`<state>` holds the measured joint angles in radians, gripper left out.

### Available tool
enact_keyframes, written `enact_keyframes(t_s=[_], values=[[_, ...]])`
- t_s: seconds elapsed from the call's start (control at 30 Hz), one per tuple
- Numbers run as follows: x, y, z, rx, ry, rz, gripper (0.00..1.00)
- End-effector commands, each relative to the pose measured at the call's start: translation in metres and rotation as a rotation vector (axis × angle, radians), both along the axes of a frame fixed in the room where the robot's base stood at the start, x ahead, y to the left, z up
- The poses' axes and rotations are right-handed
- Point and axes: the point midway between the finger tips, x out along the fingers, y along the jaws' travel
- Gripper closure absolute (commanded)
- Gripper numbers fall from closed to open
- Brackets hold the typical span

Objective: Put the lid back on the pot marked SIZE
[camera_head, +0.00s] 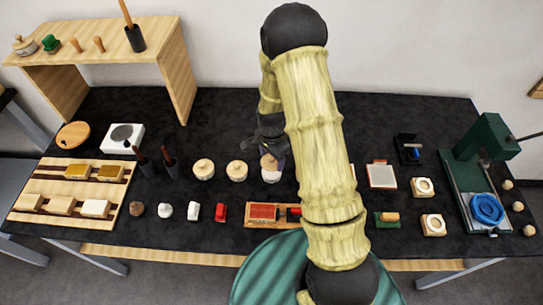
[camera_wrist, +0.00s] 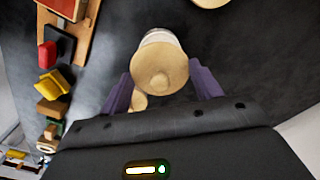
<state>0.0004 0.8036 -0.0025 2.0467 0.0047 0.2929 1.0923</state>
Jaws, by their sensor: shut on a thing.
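Three small round pots stand in a row on the dark table in the head view: a left pot (camera_head: 204,169), a middle pot (camera_head: 237,171) and a right pot (camera_head: 271,177). The left and middle pots have wooden lids on. My gripper (camera_head: 269,150) is at the right pot, pointing down. In the wrist view its purple fingers (camera_wrist: 160,72) are on either side of a round wooden lid (camera_wrist: 162,58) with a knob, and are shut on it. A whitish pot rim shows just behind the lid. I cannot tell whether the lid is seated. No SIZE marking is readable.
A wooden rack (camera_head: 75,170) is at the left and a green press (camera_head: 487,140) at the right. My arm hides part of the table right of the pots.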

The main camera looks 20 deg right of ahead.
Motion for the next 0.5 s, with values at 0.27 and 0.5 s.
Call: enact_keyframes(t_s=[0.27, 0.5], values=[[0.0, 0.0, -0.026, 0.0, 0.0, -0.001, 0.58], [0.0, 0.0, -0.043, 0.0, 0.0, -0.001, 0.58]])
